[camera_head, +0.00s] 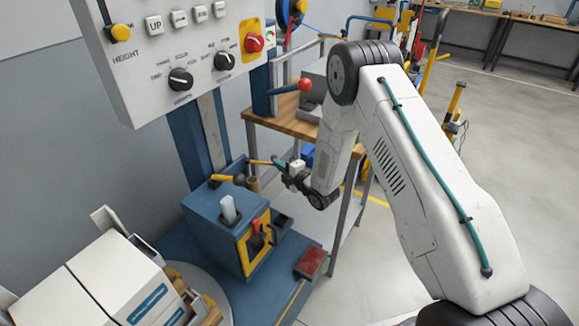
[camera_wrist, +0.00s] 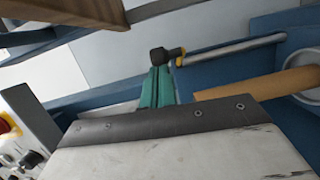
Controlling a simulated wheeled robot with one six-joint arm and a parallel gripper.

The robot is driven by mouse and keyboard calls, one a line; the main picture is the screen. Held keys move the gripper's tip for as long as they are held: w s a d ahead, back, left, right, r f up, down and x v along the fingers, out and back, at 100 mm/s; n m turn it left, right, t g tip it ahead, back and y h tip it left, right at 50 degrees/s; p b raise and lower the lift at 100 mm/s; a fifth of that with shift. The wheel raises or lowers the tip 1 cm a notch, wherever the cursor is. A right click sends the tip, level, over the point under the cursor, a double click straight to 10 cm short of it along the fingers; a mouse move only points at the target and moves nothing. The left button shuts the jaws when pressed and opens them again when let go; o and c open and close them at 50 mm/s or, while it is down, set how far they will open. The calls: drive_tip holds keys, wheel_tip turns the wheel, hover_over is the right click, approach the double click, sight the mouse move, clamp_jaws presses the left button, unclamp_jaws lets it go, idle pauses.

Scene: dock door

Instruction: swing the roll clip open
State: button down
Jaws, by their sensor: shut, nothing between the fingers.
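The roll clip (camera_wrist: 232,49) shows in the wrist view as a grey rod with a yellow ring and a black end cap. It runs above a brown cardboard core (camera_wrist: 255,87). My gripper (camera_wrist: 158,85) has teal fingers, shut with nothing between them. Their tips are close to the black cap; I cannot tell whether they touch it. In the head view my gripper (camera_head: 279,163) is beside the top of the blue carriage (camera_head: 207,213), near the core (camera_head: 253,185). The clip is small and hard to make out there.
A grey control panel (camera_head: 165,70) with knobs and a red switch hangs above on a blue column (camera_head: 208,135). A wooden workbench (camera_head: 290,127) stands behind my gripper. Open floor lies to the right.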

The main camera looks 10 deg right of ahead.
drive_tip(key=shift+w+d, duration=0.65)
drive_tip(key=shift+w, duration=0.15)
